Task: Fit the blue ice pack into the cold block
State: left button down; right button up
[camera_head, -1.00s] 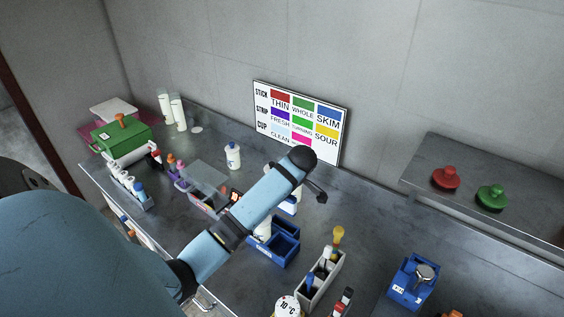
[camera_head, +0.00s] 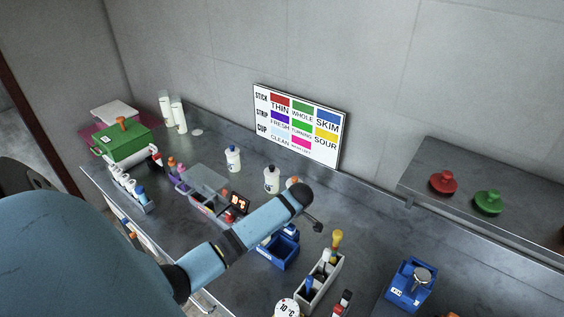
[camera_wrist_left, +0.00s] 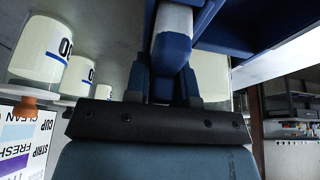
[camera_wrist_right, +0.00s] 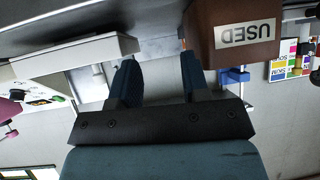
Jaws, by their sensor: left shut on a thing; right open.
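My left gripper (camera_wrist_left: 165,88) is shut on a blue piece with a pale grey face, which I take to be the ice pack (camera_wrist_left: 172,52). The ice pack points away from the fingers; its far end runs out of the left wrist view. A large blue body (camera_wrist_left: 262,18) lies close beside it, and I cannot tell whether they touch. In the head view a blue open box with compartments (camera_head: 286,252), perhaps the cold block, stands just below the end of my left arm. My right gripper (camera_wrist_right: 157,65) is open and empty.
A grey rack (camera_head: 320,285) with several upright items stands right of the blue box. Another blue box (camera_head: 410,285) stands farther right. White bottles (camera_head: 271,178) stand behind my left arm. A brown box marked USED (camera_wrist_right: 232,30) is close to the right gripper.

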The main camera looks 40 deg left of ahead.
pick_arm(q)
jog(key=shift+d+f, duration=0.1)
jog(key=shift+f, duration=0.15)
pick_arm(e)
jog(key=shift+s, duration=0.15)
